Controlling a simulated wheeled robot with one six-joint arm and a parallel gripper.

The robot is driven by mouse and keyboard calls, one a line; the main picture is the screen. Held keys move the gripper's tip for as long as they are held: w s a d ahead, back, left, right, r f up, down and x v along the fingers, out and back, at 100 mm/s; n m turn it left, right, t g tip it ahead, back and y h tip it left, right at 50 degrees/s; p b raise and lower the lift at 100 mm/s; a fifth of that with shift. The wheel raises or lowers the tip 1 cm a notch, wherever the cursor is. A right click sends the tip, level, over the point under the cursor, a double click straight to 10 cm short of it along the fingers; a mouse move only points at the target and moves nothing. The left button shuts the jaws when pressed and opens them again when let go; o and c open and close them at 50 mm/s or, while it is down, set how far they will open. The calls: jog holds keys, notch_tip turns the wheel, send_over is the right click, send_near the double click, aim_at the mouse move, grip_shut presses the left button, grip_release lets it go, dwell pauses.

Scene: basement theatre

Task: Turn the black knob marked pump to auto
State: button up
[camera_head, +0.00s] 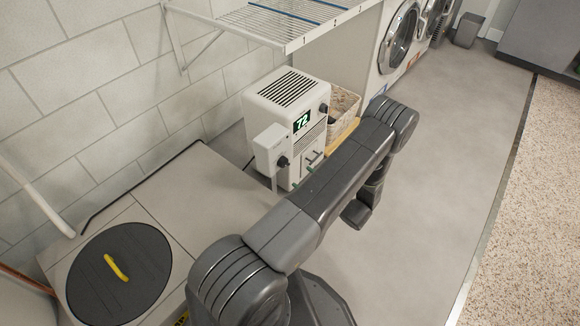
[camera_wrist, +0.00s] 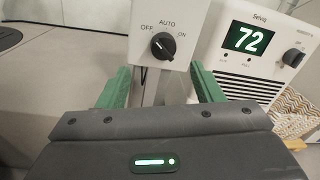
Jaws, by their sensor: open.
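The black knob (camera_wrist: 163,46) is on the front of a small pale box (camera_wrist: 142,20), with OFF, AUTO and ON printed around it from left to right. I cannot tell for sure which label its pointer faces, and no pump marking is readable. In the head view the knob (camera_head: 283,162) shows on the small box (camera_head: 268,148) at the side of a white dehumidifier. My gripper (camera_wrist: 161,84) is open, its green fingers on either side below the knob in the wrist view and not gripping it. In the head view the arm mostly hides it.
The white dehumidifier (camera_head: 287,92) shows 72 and has its own dark knob (camera_wrist: 292,57). A woven basket (camera_head: 344,103) stands behind it. A wire shelf (camera_head: 290,20) overhangs behind. A dark round lid (camera_head: 118,272) lies at the left. The floor at right is clear.

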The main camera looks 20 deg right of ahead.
aim_at(287, 165)
jog(key=x, duration=0.6)
jog(key=b+x, duration=0.1)
jog(key=x, duration=0.2)
jog(key=shift+w+d, duration=0.2)
jog(key=shift+d, duration=0.1)
jog(key=shift+a, duration=0.15)
jog(key=c, duration=1)
jog(key=shift+o, duration=0.2)
jog(key=shift+s, duration=0.1)
jog(key=m+b, duration=0.2)
jog(key=m, duration=0.7)
jog(key=shift+g+b, duration=0.3)
jog(key=shift+b, duration=0.05)
jog(key=shift+m, duration=0.3)
